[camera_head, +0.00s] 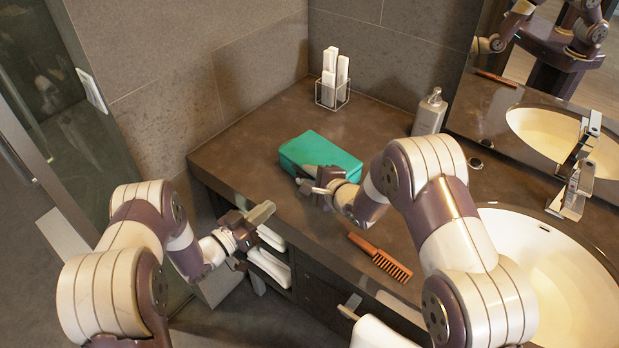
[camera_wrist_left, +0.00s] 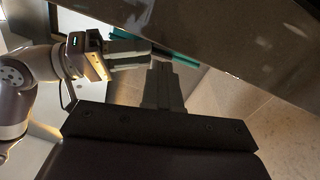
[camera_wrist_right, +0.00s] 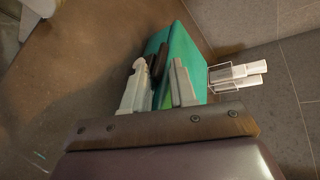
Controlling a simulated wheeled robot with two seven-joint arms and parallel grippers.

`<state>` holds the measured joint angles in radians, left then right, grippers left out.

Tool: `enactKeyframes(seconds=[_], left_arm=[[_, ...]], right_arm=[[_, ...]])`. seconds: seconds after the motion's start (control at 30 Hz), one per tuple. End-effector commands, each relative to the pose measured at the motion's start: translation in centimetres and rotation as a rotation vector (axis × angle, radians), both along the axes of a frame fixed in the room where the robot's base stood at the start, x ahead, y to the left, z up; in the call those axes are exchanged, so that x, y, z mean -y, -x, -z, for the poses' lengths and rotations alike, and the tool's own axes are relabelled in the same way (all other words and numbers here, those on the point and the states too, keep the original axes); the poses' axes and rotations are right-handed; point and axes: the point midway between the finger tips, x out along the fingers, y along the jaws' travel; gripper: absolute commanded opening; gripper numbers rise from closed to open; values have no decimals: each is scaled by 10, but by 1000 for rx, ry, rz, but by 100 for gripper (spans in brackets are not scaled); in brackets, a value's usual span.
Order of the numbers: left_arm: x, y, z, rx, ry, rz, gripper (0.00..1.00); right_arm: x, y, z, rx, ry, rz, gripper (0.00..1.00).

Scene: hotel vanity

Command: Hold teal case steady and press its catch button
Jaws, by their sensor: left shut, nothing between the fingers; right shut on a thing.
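The teal case (camera_head: 318,150) lies on the dark counter near its front edge. My right gripper (camera_head: 312,188) is at the case's near side, shut on it. In the right wrist view the teal case (camera_wrist_right: 185,55) runs between and beyond the fingers (camera_wrist_right: 160,85), with a dark part beside them. My left gripper (camera_head: 268,210) is shut and empty, in front of the counter edge, apart from the case. In the left wrist view its closed fingers (camera_wrist_left: 165,85) point toward a strip of the teal case (camera_wrist_left: 178,56). I cannot make out the catch button.
An orange comb (camera_head: 380,257) lies near the counter's front edge, right of the case. Folded towels (camera_head: 268,265) sit on shelves below the counter.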

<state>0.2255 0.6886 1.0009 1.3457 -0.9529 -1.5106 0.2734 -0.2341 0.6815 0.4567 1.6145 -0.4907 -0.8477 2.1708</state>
Motion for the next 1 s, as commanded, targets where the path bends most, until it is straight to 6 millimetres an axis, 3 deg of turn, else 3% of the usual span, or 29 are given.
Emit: enactKeyframes(seconds=[0.03,0.17,0.23,0.3,0.4,0.5,0.67,1.0], left_arm=[[1,-3,-6,15,-3,4,0],[11,-17,-42,89,-46,59,0],[29,-21,-66,119,-236,190,0],[33,-17,-60,107,-502,306,0],[14,-11,-40,88,-839,403,0],[-4,-5,-20,58,-999,444,0],[-17,-4,-8,37,-1091,455,0],[-16,-5,-7,38,-1093,455,0]], right_arm=[[2,6,13,-31,11,1,0],[2,6,13,-31,11,1,0],[2,6,12,-31,11,1,0],[2,6,13,-31,11,1,0],[2,6,13,-31,11,1,0],[2,6,13,-31,11,1,0],[2,6,13,-30,10,1,0],[2,6,13,-31,11,1,0]])
